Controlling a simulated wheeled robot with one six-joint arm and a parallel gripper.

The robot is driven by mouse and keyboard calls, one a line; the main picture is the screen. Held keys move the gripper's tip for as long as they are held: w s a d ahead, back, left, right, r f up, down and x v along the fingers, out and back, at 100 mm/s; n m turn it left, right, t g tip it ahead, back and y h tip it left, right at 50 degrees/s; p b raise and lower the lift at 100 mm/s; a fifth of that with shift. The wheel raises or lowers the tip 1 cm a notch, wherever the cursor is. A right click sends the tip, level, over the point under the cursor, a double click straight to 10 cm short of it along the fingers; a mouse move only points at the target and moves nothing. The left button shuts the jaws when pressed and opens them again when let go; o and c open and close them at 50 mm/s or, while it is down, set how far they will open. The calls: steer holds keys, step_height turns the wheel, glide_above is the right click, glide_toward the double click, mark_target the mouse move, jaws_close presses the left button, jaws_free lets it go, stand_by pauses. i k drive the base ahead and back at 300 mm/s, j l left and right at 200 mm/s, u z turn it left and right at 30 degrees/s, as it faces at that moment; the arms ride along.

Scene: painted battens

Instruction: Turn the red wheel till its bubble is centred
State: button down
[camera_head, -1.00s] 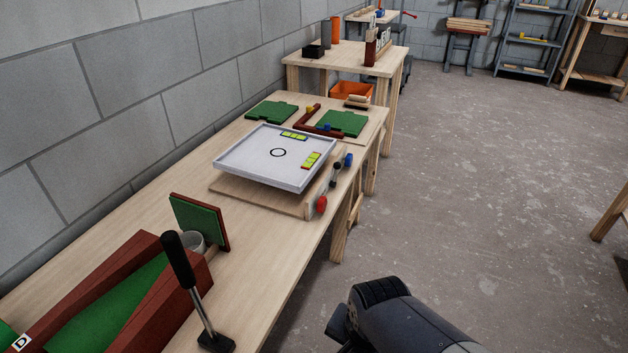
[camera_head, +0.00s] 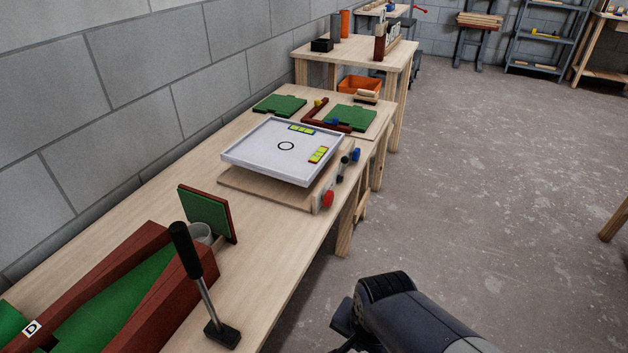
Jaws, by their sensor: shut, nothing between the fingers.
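The red wheel (camera_head: 328,199) is on the front right edge of a wooden base board (camera_head: 262,190) on the long bench. A white square tray (camera_head: 262,158) with a black ring drawn on it sits tilted above the board. Two yellow-green bubble vials lie on the tray, one at its back edge (camera_head: 301,129) and one at its right edge (camera_head: 319,155). The bubbles are too small to place. A blue wheel (camera_head: 356,154) is further back on the same side. My dark arm shows at the bottom, apart from the bench; its gripper is out of view.
A lever with a black grip (camera_head: 182,250) and a red-walled green chute (camera_head: 110,300) stand nearer on the bench. Behind the tray are green panels (camera_head: 350,118) and a red angled strip. The grey floor (camera_head: 480,180) right of the bench is clear.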

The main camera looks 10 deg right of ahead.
mark_target(328, 198)
steer(key=i+z, duration=0.2)
steer(key=z, duration=0.15)
steer(key=i+z, duration=0.2)
steer(key=z, duration=0.15)
steer(key=i+z, duration=0.2)
steer(key=z, duration=0.15)
